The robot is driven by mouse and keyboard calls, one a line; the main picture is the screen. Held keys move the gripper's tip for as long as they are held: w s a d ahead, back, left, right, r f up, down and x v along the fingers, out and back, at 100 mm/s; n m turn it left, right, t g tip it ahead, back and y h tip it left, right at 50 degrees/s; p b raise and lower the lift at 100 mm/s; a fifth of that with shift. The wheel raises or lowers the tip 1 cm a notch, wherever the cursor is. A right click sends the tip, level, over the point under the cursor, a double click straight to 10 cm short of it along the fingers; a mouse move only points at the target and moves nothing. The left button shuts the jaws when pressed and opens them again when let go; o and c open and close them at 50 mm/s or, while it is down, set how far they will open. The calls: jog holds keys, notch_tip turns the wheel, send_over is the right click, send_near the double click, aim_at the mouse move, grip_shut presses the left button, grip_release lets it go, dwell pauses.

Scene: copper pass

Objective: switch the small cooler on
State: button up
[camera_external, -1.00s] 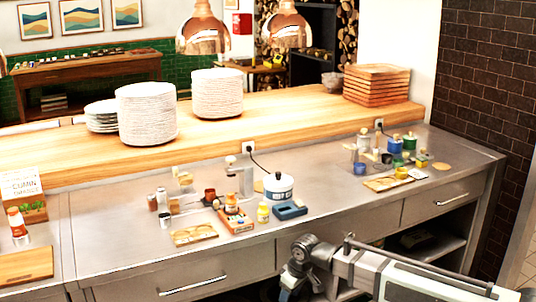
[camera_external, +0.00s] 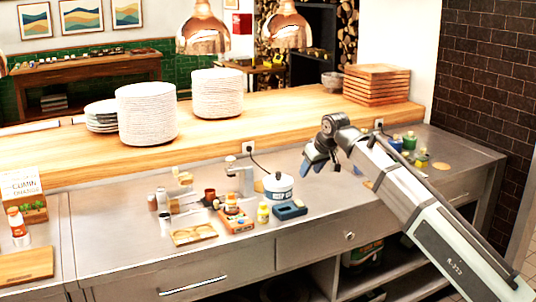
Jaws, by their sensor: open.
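A small white round appliance with a blue band and a dark knob on its lid (camera_external: 278,187) stands on the steel counter (camera_external: 120,235). A dark cord runs from it to the wall socket (camera_external: 248,147). It looks like the small cooler, but its switch is too small to tell. My gripper (camera_external: 318,165) is above the counter, to the right of and higher in the picture than this appliance, and apart from it. It is open, with nothing seen between its fingers.
A blue tray (camera_external: 290,210) and a yellow jar (camera_external: 263,212) stand close in front of the appliance. An orange box (camera_external: 237,221) and a wooden palette (camera_external: 194,234) lie to the left. The front left counter is clear.

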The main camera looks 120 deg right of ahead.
jog(key=y, duration=0.1)
jog(key=m, duration=0.1)
send_near(302, 205)
jog(key=shift+y, duration=0.4)
jog(key=x, duration=0.7)
jog(key=shift+w+d, duration=0.1)
jog(key=shift+d, duration=0.3)
jog(key=shift+c, duration=0.5)
grip_shut()
